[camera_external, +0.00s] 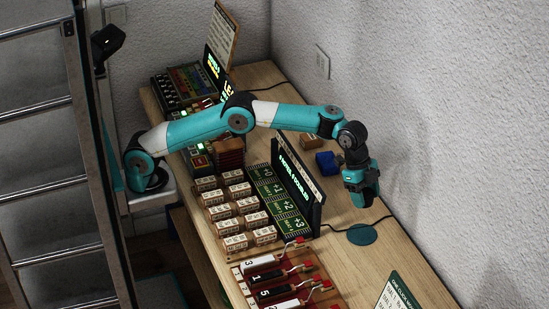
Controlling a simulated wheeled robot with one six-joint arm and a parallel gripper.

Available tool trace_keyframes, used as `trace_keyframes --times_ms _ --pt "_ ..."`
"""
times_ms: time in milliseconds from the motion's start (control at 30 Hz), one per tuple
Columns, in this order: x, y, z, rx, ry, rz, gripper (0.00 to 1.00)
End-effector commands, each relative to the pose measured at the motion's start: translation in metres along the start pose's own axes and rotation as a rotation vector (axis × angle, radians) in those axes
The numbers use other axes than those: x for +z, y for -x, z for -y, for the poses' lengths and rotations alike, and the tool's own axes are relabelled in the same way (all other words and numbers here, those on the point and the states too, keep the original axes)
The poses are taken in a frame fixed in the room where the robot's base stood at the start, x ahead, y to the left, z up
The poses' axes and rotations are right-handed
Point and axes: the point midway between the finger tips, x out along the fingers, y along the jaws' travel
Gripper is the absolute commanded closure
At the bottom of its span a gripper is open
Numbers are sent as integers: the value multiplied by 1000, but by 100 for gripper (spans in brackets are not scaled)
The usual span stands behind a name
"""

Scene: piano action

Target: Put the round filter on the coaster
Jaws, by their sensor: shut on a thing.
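A flat, round teal coaster (361,235) lies on the wooden bench near its right edge, with nothing on it. My gripper (360,202) points down just behind the coaster in the picture and appears to be above the bench. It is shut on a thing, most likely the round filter. No other round filter shows on the bench.
A blue block (327,162) and a brown box (310,142) stand behind my gripper. A black upright display (297,185) stands left of it. A black cable (378,222) runs by the coaster. A green-edged card (399,294) lies in front.

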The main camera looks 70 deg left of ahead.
Motion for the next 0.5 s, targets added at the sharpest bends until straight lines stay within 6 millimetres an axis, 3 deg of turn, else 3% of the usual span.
trace_keyframes --times_ms 100,233,500 --pt "18 4 21 -61 135 -1 67" --pt "30 -4 30 -87 194 2 67" --pt "58 -70 30 -86 195 6 67"
